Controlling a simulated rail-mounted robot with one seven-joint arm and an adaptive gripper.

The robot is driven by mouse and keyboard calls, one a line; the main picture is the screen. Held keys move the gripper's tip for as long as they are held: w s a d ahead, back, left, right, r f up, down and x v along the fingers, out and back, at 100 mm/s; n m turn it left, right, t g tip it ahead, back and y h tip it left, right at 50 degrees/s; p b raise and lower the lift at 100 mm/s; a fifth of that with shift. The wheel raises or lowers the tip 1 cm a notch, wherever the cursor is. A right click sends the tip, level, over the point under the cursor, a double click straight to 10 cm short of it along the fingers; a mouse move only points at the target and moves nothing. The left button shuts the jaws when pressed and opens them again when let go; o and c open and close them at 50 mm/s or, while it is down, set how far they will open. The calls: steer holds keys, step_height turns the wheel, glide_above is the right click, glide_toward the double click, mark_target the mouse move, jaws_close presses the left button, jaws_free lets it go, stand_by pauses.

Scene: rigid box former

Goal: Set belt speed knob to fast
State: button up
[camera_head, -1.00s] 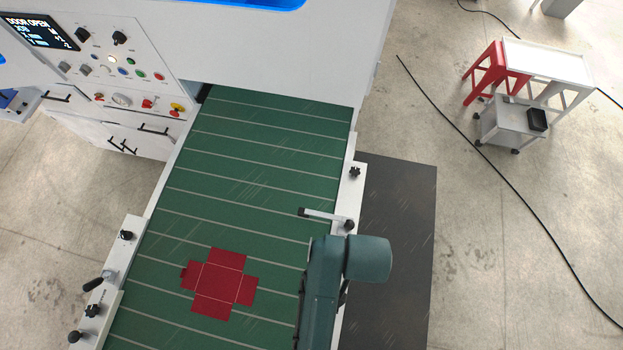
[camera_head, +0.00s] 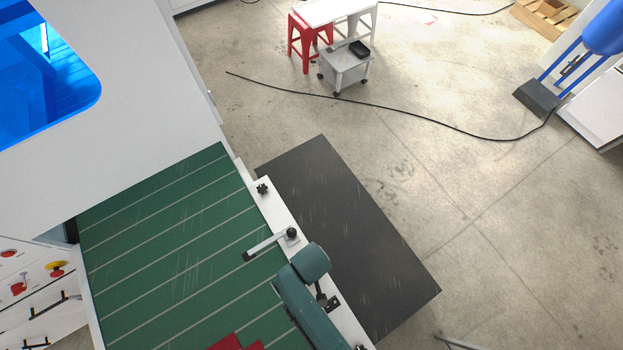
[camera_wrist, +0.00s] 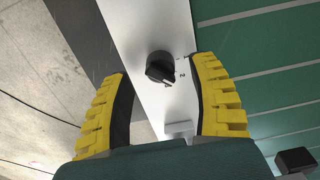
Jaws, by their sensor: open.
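In the wrist view, a round black knob (camera_wrist: 160,66) stands on a white rail (camera_wrist: 127,24) beside the green belt (camera_wrist: 240,55). Its pointer faces down and slightly right, and small marks including a 2 are printed beside it. My gripper (camera_wrist: 157,74) is open, with its yellow fingers apart on either side of the knob in the picture. No contact with the knob shows. In the head view, my teal arm (camera_head: 303,266) is over the rail's right side, and its fingers cannot be made out. I cannot tell which small dark fitting there is this knob.
A lever (camera_head: 265,246) projects over the belt near my arm. A red carton blank (camera_head: 228,342) lies on the belt at the bottom edge. A dark floor mat (camera_head: 345,230) lies right of the rail. A machine housing (camera_head: 130,110) with a blue window rises at left.

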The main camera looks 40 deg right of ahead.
step_height(320, 180, down, 2)
steer(key=shift+f, duration=0.1)
jaws_close()
steer(key=shift+m, duration=0.3)
steer(key=m+p, duration=0.2)
steer(key=m, duration=0.2)
steer(key=shift+p, duration=0.3)
steer(key=shift+m+p, duration=0.75)
steer(key=shift+m, duration=1.55)
